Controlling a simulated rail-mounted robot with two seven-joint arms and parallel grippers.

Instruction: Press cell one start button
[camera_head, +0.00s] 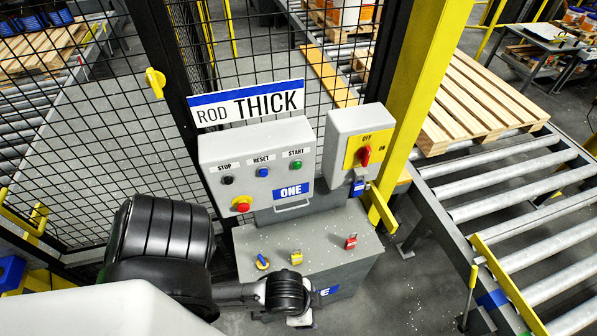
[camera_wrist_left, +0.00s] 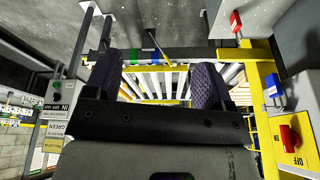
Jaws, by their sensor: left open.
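In the head view, the cell one panel (camera_head: 258,150) is a grey box marked ONE. Its green START button (camera_head: 296,164) is at the right of the row, with blue RESET (camera_head: 263,172) and black STOP (camera_head: 228,180) to its left. My left arm comes in from the lower left, its wrist low in front of the pedestal, below and apart from the buttons. In the left wrist view my left gripper (camera_wrist_left: 157,80) is open, with nothing between its two dark fingers. The START button cannot be made out there. My right gripper is not in view.
A red emergency button (camera_head: 241,204) sits below STOP. A switch box (camera_head: 359,143) with a red knob stands right of the panel; the knob also shows in the wrist view (camera_wrist_left: 288,138). Padlocks lie on the pedestal top (camera_head: 330,232). Mesh fence and a yellow post (camera_head: 418,95) stand behind.

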